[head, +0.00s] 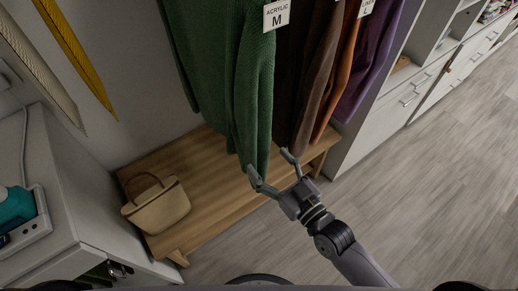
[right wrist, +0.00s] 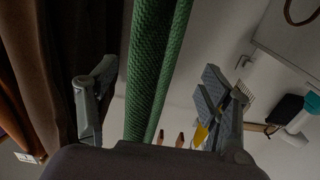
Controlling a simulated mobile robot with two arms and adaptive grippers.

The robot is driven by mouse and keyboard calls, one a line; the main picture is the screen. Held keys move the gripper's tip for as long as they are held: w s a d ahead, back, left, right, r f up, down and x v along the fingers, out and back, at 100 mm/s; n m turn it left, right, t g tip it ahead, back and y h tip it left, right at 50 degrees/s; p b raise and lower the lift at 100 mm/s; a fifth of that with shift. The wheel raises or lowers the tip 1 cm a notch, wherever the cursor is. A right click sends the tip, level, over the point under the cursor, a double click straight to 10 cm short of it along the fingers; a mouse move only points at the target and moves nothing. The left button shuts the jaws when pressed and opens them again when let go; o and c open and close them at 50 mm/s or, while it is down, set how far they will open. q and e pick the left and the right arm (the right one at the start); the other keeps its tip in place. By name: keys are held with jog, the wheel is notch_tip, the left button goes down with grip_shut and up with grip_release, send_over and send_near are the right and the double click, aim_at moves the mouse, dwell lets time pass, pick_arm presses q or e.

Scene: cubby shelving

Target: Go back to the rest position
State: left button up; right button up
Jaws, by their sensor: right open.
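My right gripper (head: 270,170) is open at the lower end of a green knitted garment (head: 230,80) that hangs at the top middle of the head view. In the right wrist view, the green garment (right wrist: 155,70) hangs between the two spread fingers of the right gripper (right wrist: 158,100). The fingers stand apart from it on both sides in that view. My left gripper is not in view.
Brown, orange and purple garments (head: 318,80) hang beside the green one. A wooden bench (head: 215,170) below carries a beige handbag (head: 158,207). A white cabinet (head: 80,200) stands at left, and drawers (head: 400,105) at right. The grey floor (head: 440,190) at right is clear.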

jog(key=shift+s+d, duration=0.4)
jog(key=shift+s, duration=0.15)
jog(key=s+d+f+m+g+h, duration=0.15)
jog(key=d+f, duration=0.25)
jog(key=f, duration=0.6)
jog(key=s+d+f+g+h, duration=0.1)
jog(key=d+f+g+h, duration=0.2)
jog(key=f, duration=0.8)
jog(key=s+d+f+m+g+h, duration=0.1)
jog(key=s+d+f+h, duration=0.3)
jog(key=f, duration=0.6)
jog(key=s+d+f+m+g+h, duration=0.1)
jog(key=s+d+f+g, duration=0.3)
jog(key=s+f, duration=0.5)
jog(key=s+d+f+m+g+h, duration=0.1)
jog(key=s+d+f+g, duration=0.3)
jog(key=s+f, duration=0.6)
jog(key=s+d, duration=0.1)
jog(key=s, duration=0.6)
jog(key=shift+s, duration=0.35)
